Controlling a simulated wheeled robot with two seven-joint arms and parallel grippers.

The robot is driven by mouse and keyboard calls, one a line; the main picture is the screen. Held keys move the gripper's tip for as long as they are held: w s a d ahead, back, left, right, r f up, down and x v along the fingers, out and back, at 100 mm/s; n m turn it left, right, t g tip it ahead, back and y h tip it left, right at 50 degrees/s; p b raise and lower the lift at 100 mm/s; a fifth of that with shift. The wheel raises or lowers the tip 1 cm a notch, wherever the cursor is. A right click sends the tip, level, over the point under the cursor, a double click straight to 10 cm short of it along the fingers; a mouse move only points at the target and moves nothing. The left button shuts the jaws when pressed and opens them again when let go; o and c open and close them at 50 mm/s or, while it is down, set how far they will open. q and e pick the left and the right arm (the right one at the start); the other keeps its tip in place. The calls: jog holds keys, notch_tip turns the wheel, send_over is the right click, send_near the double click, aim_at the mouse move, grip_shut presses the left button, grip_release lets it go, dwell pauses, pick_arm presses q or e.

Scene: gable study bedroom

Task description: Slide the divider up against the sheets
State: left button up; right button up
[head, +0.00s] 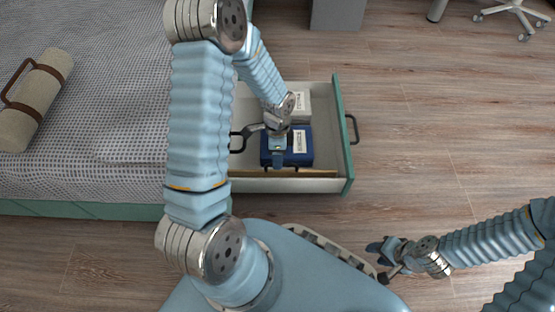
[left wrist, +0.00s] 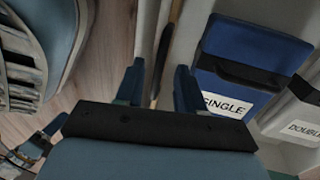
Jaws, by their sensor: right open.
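The divider (head: 322,173) is a thin wood-edged strip standing near the close side wall of the open drawer. A gap separates it from the blue sheet pack (head: 303,157), labelled SINGLE. Beyond that pack lies a white sheet pack (head: 303,103), labelled DOUBLE in the left wrist view (left wrist: 292,112). My left gripper (head: 278,164) points down over the divider. In the left wrist view its fingers (left wrist: 158,85) are apart, with the divider's edge (left wrist: 163,48) between them and not visibly clamped. My right gripper (head: 378,255) is open and empty outside the drawer.
The drawer front (head: 343,130) is green with a dark handle (head: 354,129). A bed (head: 100,120) with a strapped beige roll (head: 33,100) is at left. Wooden floor (head: 420,120) lies clear to the right. A cabinet and chair base stand at the far edge.

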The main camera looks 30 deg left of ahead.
pick_arm(q)
jog(key=shift+f, duration=0.4)
grip_shut()
